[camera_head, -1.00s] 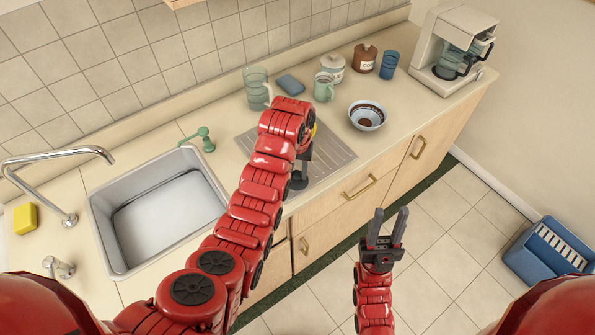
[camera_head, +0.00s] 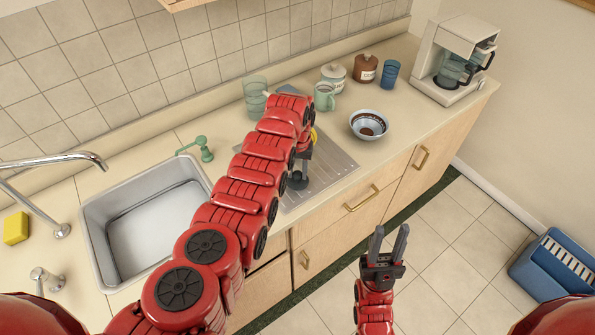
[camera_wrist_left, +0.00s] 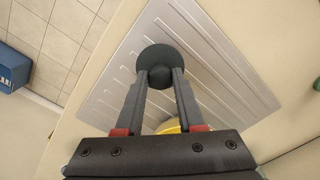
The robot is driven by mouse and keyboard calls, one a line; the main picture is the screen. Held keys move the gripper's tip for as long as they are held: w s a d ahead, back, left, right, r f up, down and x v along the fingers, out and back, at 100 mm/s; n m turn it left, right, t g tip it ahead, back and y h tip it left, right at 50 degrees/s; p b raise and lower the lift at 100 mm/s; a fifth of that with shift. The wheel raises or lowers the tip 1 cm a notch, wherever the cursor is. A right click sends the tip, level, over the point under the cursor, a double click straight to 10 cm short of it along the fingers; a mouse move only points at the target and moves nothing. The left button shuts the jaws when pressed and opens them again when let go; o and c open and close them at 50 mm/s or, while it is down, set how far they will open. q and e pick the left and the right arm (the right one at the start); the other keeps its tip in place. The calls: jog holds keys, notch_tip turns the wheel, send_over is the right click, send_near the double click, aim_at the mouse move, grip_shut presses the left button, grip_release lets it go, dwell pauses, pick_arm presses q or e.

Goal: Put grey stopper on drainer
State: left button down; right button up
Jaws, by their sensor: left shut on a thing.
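The grey stopper (camera_wrist_left: 156,60), a dark disc with a rounded knob, is gripped between the fingertips of my left gripper (camera_wrist_left: 160,80). In the head view the stopper (camera_head: 297,181) hangs beneath my left gripper (camera_head: 302,165), partly hidden by the arm. It is over the metal ribbed drainer (camera_head: 333,165), which fills the middle of the left wrist view (camera_wrist_left: 105,90). I cannot tell whether the stopper touches the drainer. My right gripper (camera_head: 388,240) is open and empty, in front of the cabinets.
A yellow thing (camera_wrist_left: 170,127) shows behind my left fingers over the drainer, mostly hidden. A sink (camera_head: 150,225) lies left, with a green-handled item (camera_head: 200,147) behind it. A glass pitcher (camera_head: 255,97), mug (camera_head: 324,97) and bowl (camera_head: 369,125) stand behind and right of the drainer.

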pick_arm(q)
jog(key=shift+w+f, duration=0.1)
jog(key=shift+f, duration=0.6)
jog(key=shift+f+b, duration=0.25)
jog(key=shift+b, duration=0.1)
jog(key=c, duration=0.5)
grip_release()
jog(key=shift+r, duration=0.15)
